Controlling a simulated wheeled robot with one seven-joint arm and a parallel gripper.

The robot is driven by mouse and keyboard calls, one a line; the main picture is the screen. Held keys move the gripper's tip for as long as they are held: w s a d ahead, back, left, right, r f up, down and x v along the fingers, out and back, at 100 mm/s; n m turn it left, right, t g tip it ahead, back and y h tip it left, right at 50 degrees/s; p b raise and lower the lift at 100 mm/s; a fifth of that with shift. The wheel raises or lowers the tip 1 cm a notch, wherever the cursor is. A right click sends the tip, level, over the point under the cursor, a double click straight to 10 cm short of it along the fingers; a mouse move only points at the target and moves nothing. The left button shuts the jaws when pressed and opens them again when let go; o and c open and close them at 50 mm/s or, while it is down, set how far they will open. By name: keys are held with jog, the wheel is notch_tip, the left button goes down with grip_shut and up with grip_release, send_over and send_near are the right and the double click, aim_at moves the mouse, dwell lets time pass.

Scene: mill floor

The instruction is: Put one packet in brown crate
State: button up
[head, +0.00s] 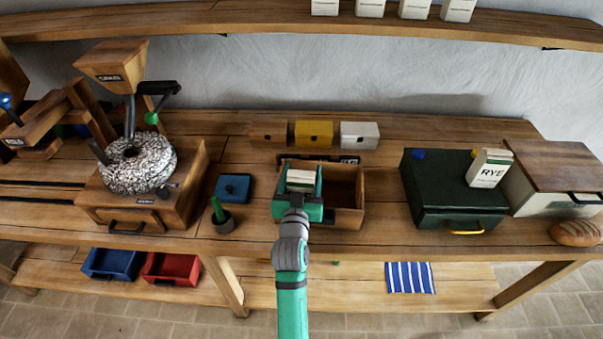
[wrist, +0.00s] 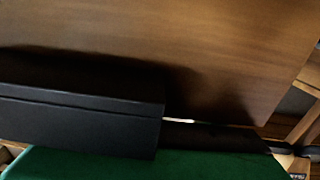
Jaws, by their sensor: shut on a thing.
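The brown crate (head: 350,216) is an open wooden box on the bench, near the middle of the head view. My gripper (head: 299,187) is over its left part and is shut on a pale packet (head: 300,177). The packet's pale top shows between the green fingers; its lower part is hidden, so I cannot tell whether it touches the crate floor. The crate's right part looks empty. Another packet, marked RYE (head: 489,168), stands on the dark green box. In the wrist view, a dark finger (wrist: 80,120) lies before a brown wooden surface; the packet is not clear there.
Several white packets (head: 415,9) stand on the high shelf. Brown, yellow (head: 314,134) and white small boxes stand behind the crate. A green box (head: 450,190) is to its right, and a blue block (head: 233,187), a potted cactus (head: 221,219) and a mill (head: 138,165) are to its left.

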aim_at(300, 189)
jog(key=o, duration=1.4)
jog(key=shift+a+f, duration=0.25)
jog(key=shift+f, duration=0.25)
jog(key=shift+a+f, duration=0.1)
jog(key=shift+f, duration=0.05)
jog(key=shift+w, duration=0.1)
jog(key=shift+r, duration=0.5)
jog(key=s, duration=1.1)
jog(key=shift+r, duration=0.4)
jog(key=shift+s+a, duration=0.2)
jog(key=shift+s, duration=0.4)
jog(key=shift+w+d, duration=0.1)
